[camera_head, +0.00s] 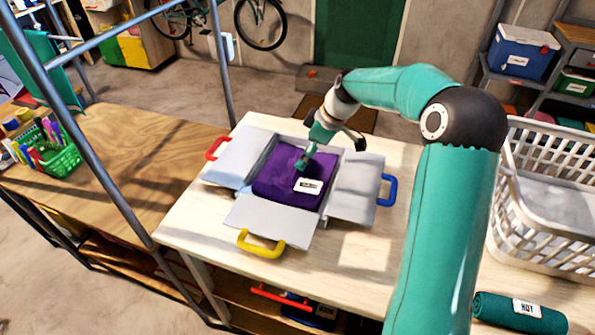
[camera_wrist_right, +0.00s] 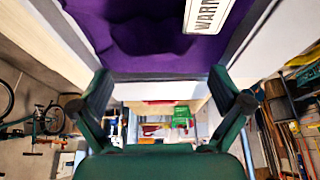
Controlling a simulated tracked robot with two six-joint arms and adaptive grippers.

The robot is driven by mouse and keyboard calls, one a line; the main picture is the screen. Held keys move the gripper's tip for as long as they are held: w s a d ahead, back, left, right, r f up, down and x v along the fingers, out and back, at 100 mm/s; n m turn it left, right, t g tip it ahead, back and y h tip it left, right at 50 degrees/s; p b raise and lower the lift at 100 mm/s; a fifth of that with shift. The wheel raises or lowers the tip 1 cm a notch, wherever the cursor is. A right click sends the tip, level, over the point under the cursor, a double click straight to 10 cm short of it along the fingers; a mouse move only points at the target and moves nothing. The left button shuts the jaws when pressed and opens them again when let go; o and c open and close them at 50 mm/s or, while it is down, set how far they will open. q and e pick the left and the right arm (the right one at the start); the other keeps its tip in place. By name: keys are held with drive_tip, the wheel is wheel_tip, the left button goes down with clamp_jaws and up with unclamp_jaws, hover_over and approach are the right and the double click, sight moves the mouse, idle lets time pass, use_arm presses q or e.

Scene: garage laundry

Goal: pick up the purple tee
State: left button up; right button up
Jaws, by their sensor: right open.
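The purple tee (camera_head: 275,186) lies folded in an open grey box (camera_head: 270,150) on the light wooden table. A white label (camera_head: 307,186) sits on its front right part. My right gripper (camera_head: 303,165) points down over the tee, open and empty. In the right wrist view, the tee (camera_wrist_right: 140,45) fills the top beyond the fingertips of my right gripper (camera_wrist_right: 160,75), and its label reads "WAR" before the picture edge cuts it. I cannot tell whether the fingertips touch the cloth. My left gripper is in neither view.
The box's flaps lie spread outward, with red (camera_head: 216,148), blue (camera_head: 387,190) and yellow (camera_head: 260,244) handles. A white laundry basket (camera_head: 545,255) stands at right, near a green roll (camera_head: 490,308) labelled "HOT". A metal frame post (camera_head: 85,135) rises at left.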

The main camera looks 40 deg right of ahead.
sight(279, 182)
drive_tip(key=x, duration=0.2)
drive_tip(key=p+x, duration=0.1)
drive_tip(key=x, duration=0.1)
drive_tip(key=shift+w+d, duration=0.15)
drive_tip(key=shift+w, duration=0.2)
drive_tip(key=shift+w+f+p, duration=0.2)
drive_tip(key=shift+f+p, duration=0.1)
drive_tip(key=shift+f, duration=0.15)
drive_tip(key=c, duration=1.2)
drive_tip(key=shift+c, duration=0.5)
drive_tip(key=shift+r, duration=0.1)
